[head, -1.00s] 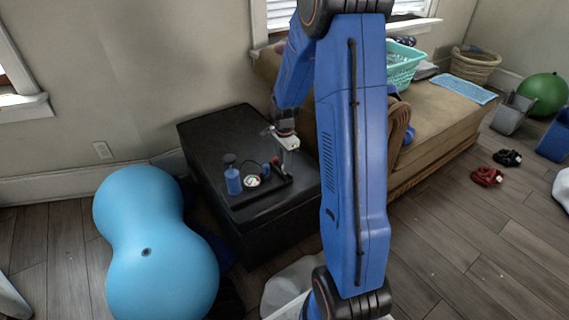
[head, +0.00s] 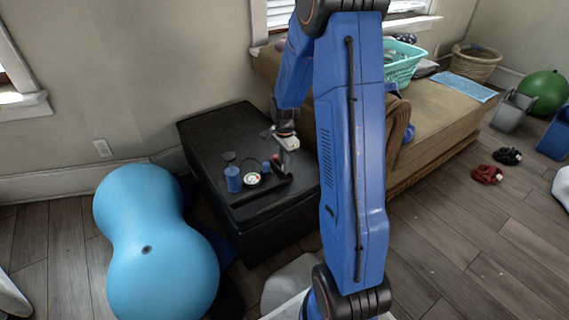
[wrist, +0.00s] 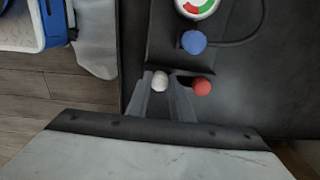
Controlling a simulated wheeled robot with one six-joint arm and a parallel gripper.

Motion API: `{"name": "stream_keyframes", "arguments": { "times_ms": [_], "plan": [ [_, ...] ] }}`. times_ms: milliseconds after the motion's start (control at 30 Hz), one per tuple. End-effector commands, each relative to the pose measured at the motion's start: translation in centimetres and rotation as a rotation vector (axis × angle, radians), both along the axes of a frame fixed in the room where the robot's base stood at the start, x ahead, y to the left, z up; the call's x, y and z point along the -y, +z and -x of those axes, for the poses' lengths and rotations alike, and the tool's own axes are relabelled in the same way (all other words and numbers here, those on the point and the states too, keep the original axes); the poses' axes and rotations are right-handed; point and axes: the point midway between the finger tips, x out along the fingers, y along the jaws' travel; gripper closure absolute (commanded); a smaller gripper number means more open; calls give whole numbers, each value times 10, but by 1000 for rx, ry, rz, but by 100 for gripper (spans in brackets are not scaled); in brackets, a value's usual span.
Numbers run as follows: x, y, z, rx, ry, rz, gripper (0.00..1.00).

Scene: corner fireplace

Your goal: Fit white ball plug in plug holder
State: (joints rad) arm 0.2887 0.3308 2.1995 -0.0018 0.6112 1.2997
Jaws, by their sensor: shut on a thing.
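The white ball plug (wrist: 160,81) shows as a small white ball at the tips of my gripper (wrist: 166,88) in the wrist view. My gripper is shut on it, close to the near edge of a dark base. I take this dark base (wrist: 163,45) to be the plug holder; no socket can be made out. A red ball (wrist: 202,86) sits just right of the fingers, and a blue ball (wrist: 194,42) is farther up the base. In the head view, my gripper (head: 284,174) is low at the right end of the dark tray-like base (head: 262,190); the white ball is not clear there.
A round gauge (head: 252,179) and a blue cylinder (head: 233,180) stand left of my gripper on the black box-shaped table (head: 200,130). A dark cable (wrist: 245,40) curves beside the base. A blue peanut ball (head: 155,245) stands left, and a brown couch (head: 435,120) right.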

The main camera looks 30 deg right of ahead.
Motion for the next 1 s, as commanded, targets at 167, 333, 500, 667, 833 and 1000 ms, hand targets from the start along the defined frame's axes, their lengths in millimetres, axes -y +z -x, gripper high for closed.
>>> {"name": "stream_keyframes", "arguments": {
  "times_ms": [167,333,500,667,833,1000],
  "plan": [
    [0,-2,0,0,0,0,73],
    [0,-2,0,0,0,0,58],
    [0,-1,0,0,0,0,58],
    [0,7,-1,3,0,1,58],
    [0,34,-1,4,0,1,58],
    [0,68,-1,4,0,1,58]
  ]
}}
